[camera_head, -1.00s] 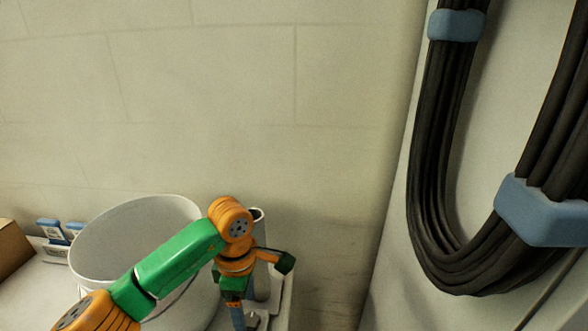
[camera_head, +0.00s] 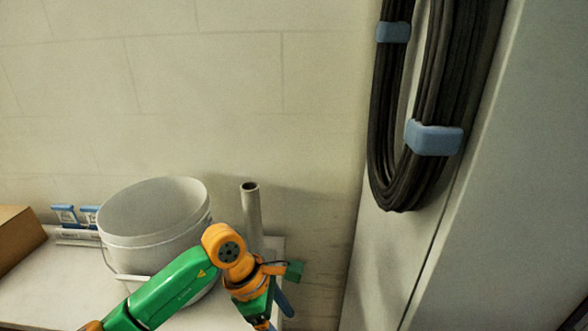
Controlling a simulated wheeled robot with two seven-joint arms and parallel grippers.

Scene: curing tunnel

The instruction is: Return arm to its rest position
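My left arm, green and orange, comes in from the lower left in the head view and bends down at an orange wrist joint. My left gripper (camera_head: 270,312) hangs at the bottom edge of the picture, in front of the shelf's right end. A blue piece shows beside it; I cannot tell if it is a finger or a separate thing. The fingertips are not clearly visible, so its opening cannot be told. My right arm and gripper are out of view.
A white bucket (camera_head: 150,222) and an upright grey tube (camera_head: 251,215) stand on a pale shelf (camera_head: 40,290) behind my arm. A cardboard box (camera_head: 18,238) and blue-and-white items (camera_head: 78,220) are at left. A black cable bundle (camera_head: 388,180) hangs at right.

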